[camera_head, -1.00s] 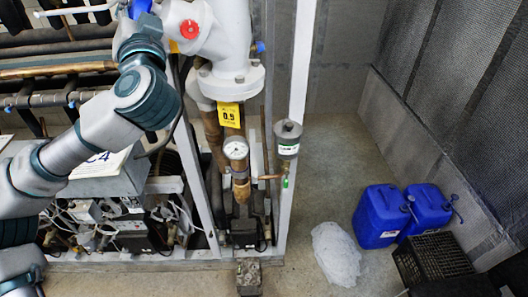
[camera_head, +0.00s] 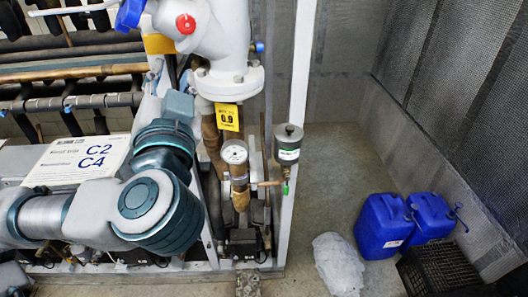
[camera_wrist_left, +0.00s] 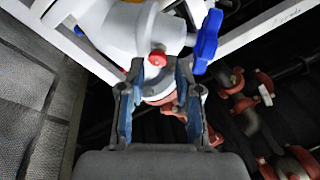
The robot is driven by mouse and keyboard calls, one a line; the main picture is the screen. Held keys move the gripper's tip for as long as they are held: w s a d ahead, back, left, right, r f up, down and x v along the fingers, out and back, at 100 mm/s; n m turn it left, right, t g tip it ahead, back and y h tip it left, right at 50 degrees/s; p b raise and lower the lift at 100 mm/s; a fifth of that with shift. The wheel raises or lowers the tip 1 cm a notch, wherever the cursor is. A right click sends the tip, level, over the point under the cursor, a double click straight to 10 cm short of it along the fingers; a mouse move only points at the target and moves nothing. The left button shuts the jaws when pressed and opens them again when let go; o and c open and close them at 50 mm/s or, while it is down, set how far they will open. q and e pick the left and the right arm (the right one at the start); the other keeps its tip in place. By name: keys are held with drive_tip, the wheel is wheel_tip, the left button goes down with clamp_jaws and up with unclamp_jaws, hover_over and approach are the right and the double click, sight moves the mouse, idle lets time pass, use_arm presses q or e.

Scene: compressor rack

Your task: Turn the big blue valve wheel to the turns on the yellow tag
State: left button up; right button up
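The blue valve wheel (camera_head: 130,13) is at the top left of the head view, cut by the frame edge, beside the white valve body (camera_head: 222,40). It also shows in the left wrist view (camera_wrist_left: 208,42), seen nearly edge-on, to the right of my gripper. The yellow tag (camera_head: 228,117) hangs below the pipe flange and reads 0.9. My left gripper (camera_wrist_left: 157,78) is open, with nothing seen held between its fingers. The wheel lies outside the fingers. A red cap (camera_wrist_left: 157,58) on the valve shows beyond the fingertips. My right gripper is out of view.
A pressure gauge (camera_head: 235,154) and a grey cylinder (camera_head: 288,142) stand below the tag. A white upright post (camera_head: 301,70) is close to the right. A panel marked C2 C4 (camera_head: 78,160) is left. Blue jugs (camera_head: 383,226) stand on the floor at right.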

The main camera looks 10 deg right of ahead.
use_arm(q)
drive_tip(key=w+d+f+m+g+h, duration=0.1)
drive_tip(key=w+d+f+g+h, duration=0.1)
drive_tip(key=d+f+g+h, duration=0.7)
drive_tip(key=d+f+h, duration=0.1)
drive_tip(key=d+f, duration=0.4)
drive_tip(key=f, duration=0.3)
drive_tip(key=shift+w+f+h, duration=0.2)
drive_tip(key=shift+w+h, duration=0.1)
